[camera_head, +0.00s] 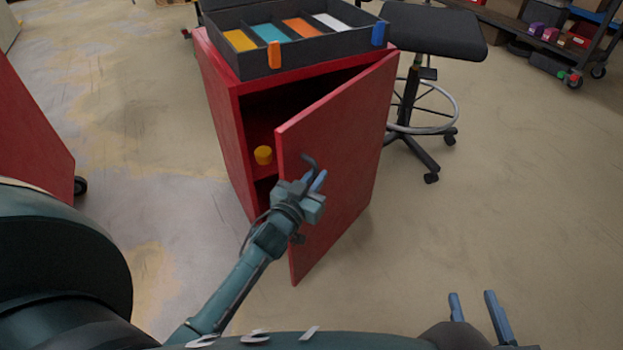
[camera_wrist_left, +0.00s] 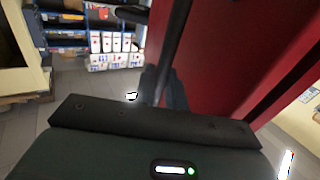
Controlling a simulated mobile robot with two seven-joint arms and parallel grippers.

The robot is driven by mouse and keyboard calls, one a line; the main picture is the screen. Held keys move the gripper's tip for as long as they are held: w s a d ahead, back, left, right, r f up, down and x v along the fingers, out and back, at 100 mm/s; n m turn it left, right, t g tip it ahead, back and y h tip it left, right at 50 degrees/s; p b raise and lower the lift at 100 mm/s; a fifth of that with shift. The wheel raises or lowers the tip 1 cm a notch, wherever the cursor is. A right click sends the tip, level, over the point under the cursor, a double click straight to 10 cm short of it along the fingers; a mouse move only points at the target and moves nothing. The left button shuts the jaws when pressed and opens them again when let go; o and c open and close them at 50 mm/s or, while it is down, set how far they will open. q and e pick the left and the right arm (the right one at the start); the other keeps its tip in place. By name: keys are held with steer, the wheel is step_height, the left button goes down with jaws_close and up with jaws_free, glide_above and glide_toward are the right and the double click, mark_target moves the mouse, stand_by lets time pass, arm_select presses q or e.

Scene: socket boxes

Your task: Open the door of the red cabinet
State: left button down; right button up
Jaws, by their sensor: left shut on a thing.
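The red cabinet (camera_head: 220,125) stands ahead, with its red door (camera_head: 345,160) partly open and swung out toward me. The dark door handle (camera_head: 309,160) is near the door's free edge. My left gripper (camera_head: 314,180) is at this handle and shut on it. In the left wrist view, the dark handle bar (camera_wrist_left: 176,30) runs down to the fingers beside the red door (camera_wrist_left: 222,50). The fingers partly hide the grip. My right gripper (camera_head: 478,308) is low at the right, its fingers apart and empty.
A dark box (camera_head: 243,63) with coloured compartments sits on the cabinet top. A yellow object (camera_head: 263,155) is inside on a shelf. A black stool (camera_head: 436,32) stands behind the door at the right. Floor at the right front is clear. Another red panel (camera_head: 28,130) is at the left.

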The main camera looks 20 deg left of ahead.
arm_select(q)
steer(key=shift+d+r, duration=0.1)
steer(key=shift+d, duration=0.05)
arm_select(e)
steer(key=shift+d, duration=0.1)
arm_select(q)
steer(key=c, duration=1.5)
jaws_free()
steer(key=shift+c, duration=0.2)
steer(key=shift+s, duration=0.1)
steer(key=s+p, duration=0.3)
steer(key=s, duration=1)
steer(key=shift+a, duration=0.45)
arm_select(e)
steer(key=shift+s+d+f+m+g+h, duration=0.1)
steer(key=shift+s+d+m+g+h, duration=0.15)
steer(key=shift+g, duration=0.3)
steer(key=shift+s+d+f+m+g+h, duration=0.1)
steer(key=shift+m+g+h, duration=0.2)
steer(key=shift+g, duration=0.25)
